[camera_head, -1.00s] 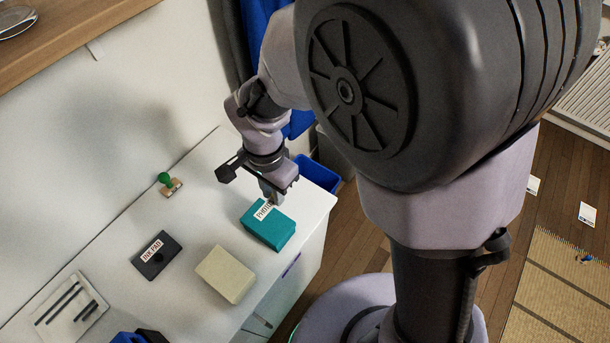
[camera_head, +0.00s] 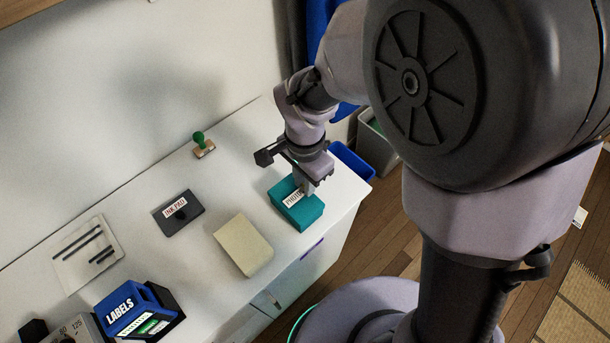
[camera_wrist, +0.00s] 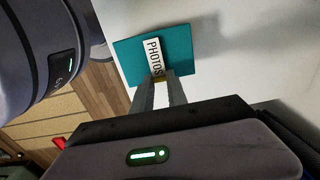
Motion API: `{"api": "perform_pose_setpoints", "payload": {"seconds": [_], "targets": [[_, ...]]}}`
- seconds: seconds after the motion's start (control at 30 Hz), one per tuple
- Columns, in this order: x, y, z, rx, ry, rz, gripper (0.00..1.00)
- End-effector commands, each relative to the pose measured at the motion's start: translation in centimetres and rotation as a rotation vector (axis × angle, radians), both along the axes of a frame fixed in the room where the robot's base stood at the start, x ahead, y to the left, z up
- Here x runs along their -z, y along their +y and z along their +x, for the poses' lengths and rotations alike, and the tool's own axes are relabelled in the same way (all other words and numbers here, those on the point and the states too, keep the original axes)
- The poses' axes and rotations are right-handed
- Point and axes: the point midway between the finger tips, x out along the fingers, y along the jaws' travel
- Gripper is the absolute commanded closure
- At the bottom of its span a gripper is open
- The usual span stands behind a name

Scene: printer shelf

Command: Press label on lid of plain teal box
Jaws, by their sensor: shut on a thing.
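The plain teal box (camera_head: 302,214) stands near the right end of the white cabinet top, and its lid also shows in the wrist view (camera_wrist: 178,55). My gripper (camera_head: 306,190) is over the box, fingers pointing down. In the wrist view its fingertips (camera_wrist: 158,80) are shut on the near end of the label. I cannot tell whether the label lies flat against the lid.
A cream box (camera_head: 243,246) stands left of the teal box. A blue bin (camera_head: 352,162) is behind the cabinet's right end.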

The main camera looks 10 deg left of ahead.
Motion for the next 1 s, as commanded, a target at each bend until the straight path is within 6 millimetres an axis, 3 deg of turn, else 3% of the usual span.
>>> {"api": "perform_pose_setpoints", "payload": {"seconds": [1.0], "targets": [[0.5, -0.01, 0.01, 0.0, 0.0, 0.0, 1.0]]}}
